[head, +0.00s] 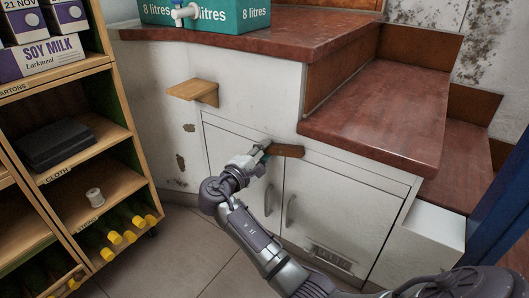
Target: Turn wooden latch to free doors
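The wooden latch (286,150) is a short brown bar lying about level across the top of the seam between two white cupboard doors. The left door (233,150) and the right door (330,215) look closed, each with a grey handle near the seam. My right gripper (263,156) is at the left end of the latch. Its fingers are small here and partly hidden, so I cannot tell whether they are around the latch or only beside it. My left gripper is not in view.
A small wooden shelf (193,91) juts out above the left door. Red-brown steps (380,115) rise on the right, with teal boxes (228,15) on the top landing. A wooden rack (120,140) with cartons, cloth and bottles stands left. The tiled floor (185,250) before the doors is clear.

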